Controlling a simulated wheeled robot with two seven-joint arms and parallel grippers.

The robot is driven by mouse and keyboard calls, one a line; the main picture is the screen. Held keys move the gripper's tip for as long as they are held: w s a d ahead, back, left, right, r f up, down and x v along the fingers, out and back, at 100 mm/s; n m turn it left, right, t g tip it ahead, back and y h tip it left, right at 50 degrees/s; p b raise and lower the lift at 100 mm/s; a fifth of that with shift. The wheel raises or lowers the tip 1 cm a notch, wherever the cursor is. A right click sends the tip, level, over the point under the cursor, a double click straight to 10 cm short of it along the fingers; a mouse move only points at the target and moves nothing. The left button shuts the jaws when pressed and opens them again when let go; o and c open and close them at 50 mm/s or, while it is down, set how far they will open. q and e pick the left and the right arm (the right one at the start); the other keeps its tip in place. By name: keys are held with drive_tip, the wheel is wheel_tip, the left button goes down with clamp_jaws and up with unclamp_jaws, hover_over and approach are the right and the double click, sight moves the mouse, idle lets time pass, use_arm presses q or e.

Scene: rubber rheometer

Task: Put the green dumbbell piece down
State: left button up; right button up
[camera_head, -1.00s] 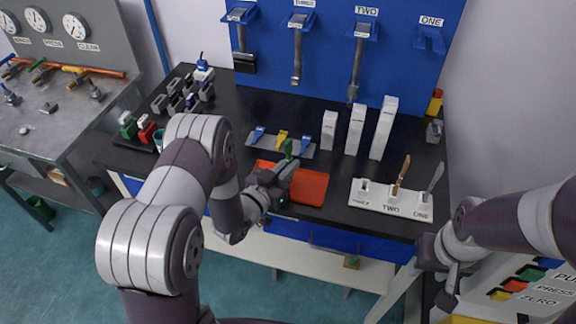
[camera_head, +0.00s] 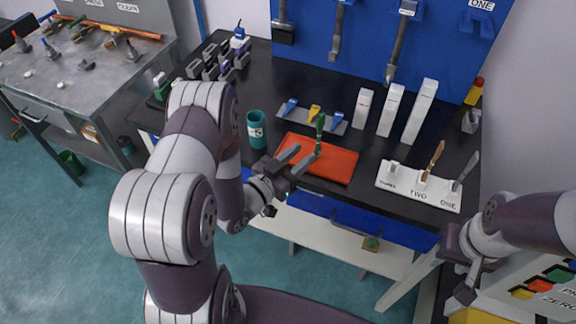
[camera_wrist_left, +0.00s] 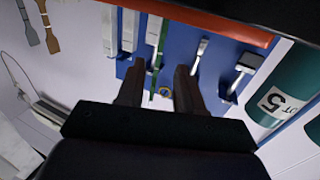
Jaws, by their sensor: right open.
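The green dumbbell piece (camera_head: 320,126) is a thin strip, upright at the red mat (camera_head: 333,170) on the dark bench; I cannot tell exactly how its lower end rests. My left gripper (camera_head: 303,158) is at the mat with its fingers spread, right beside the piece. In the left wrist view the two fingers (camera_wrist_left: 158,88) stand apart and the green strip (camera_wrist_left: 161,42) shows beyond and between them; no finger visibly clamps it. My right gripper (camera_head: 468,278) is open and empty, low at the right, away from the bench top.
A teal mug (camera_head: 256,130) stands left of the mat. A holder with blue and yellow pieces (camera_head: 313,116) lies behind it. White upright blocks (camera_head: 390,110) stand behind right. A white labelled stand (camera_head: 418,190) with two strips lies to the right.

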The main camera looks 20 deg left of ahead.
use_arm(q)
drive_tip(key=v, duration=0.5)
